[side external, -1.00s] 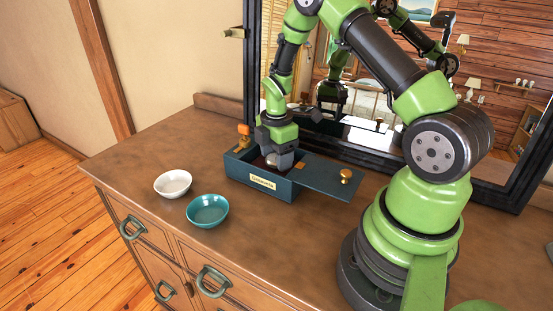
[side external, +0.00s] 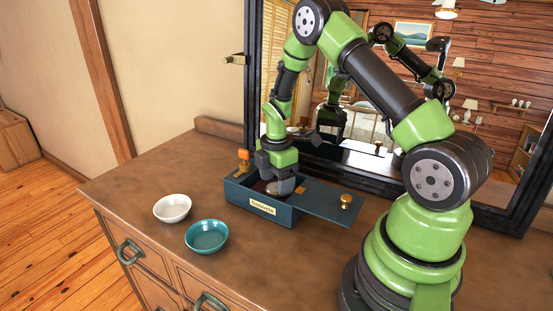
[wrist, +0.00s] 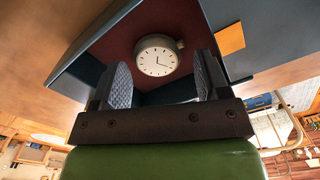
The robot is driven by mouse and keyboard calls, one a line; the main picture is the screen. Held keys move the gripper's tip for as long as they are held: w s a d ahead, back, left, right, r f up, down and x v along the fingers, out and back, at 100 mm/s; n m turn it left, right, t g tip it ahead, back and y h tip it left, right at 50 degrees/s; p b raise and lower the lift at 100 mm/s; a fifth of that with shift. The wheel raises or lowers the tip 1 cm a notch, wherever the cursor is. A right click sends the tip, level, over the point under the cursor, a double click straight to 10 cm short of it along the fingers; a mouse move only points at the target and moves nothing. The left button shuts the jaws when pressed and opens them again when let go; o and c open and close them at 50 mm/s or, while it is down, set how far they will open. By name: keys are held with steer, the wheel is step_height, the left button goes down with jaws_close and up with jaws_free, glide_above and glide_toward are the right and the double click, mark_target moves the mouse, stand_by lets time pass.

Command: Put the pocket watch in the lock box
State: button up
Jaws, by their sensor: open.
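The lock box (side external: 240,197) is a dark blue box with a pale label, standing on the dresser top. Its lid (side external: 318,202) is slid to the right, leaving the left part open. My gripper (side external: 281,187) points down into that opening. In the wrist view my gripper (wrist: 164,80) is open, its two grey pads apart. The pocket watch (wrist: 157,58), round with a white dial, lies inside the box on the dark red lining. It sits just beyond the fingertips, between their lines, and the pads appear clear of it.
A white bowl (side external: 172,208) and a teal bowl (side external: 207,236) stand left of the box. A large mirror (side external: 385,150) stands close behind.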

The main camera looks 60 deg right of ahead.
mark_target(276, 188)
steer(key=s+a+r+m+t, duration=0.1)
steer(key=a+r+m+t, duration=0.2)
steer(key=r, duration=1.4)
steer(key=s+a+r+m+t+y, duration=0.1)
steer(key=s+a+r+m+t, duration=0.1)
steer(key=s+a+r+m, duration=0.2)
steer(key=s+a+r+m+t+y, duration=0.1)
steer(key=s+a+r+m+t, duration=0.1)
steer(key=s+a+r+m, duration=0.3)
steer(key=s+a+m, duration=0.4)
steer(key=s+m, duration=0.1)
steer(key=shift+s, duration=0.4)
steer(key=shift+c, duration=0.5)
